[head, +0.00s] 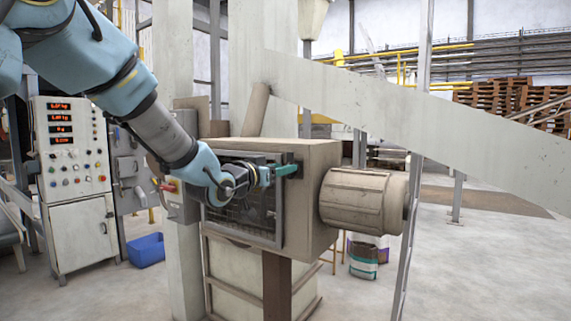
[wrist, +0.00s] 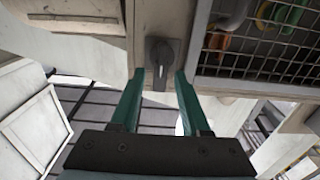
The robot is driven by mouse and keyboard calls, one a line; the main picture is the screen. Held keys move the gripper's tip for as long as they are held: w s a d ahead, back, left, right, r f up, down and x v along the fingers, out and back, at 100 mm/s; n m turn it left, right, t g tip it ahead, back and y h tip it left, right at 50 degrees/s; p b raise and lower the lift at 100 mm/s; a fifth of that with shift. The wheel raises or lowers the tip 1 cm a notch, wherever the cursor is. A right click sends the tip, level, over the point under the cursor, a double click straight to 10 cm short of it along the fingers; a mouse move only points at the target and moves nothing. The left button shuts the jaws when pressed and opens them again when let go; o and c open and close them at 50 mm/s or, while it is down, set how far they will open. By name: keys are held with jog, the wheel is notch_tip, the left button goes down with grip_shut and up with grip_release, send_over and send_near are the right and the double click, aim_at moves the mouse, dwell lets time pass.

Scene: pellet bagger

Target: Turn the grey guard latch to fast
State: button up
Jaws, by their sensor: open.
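The grey guard latch (wrist: 162,58) is a dark knob with a short handle hanging down, mounted on a beige upright in the wrist view. My gripper (wrist: 160,74) is open, its two green fingertips on either side of the latch handle with a visible gap; I cannot tell whether either finger touches it. In the head view my gripper (head: 287,170) is at the upper right edge of the guard, and I cannot make out the latch there. The mesh guard (wrist: 265,62) is beside the latch in the wrist view, with coloured parts behind it.
The beige machine housing (head: 318,205) with a round motor (head: 365,200) is by my gripper. A wide sloping beam (head: 430,125) crosses at the right. A control cabinet (head: 75,150) and a blue bin (head: 146,250) stand at the left.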

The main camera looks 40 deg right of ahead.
jog(key=shift+x, duration=1.15)
grip_shut()
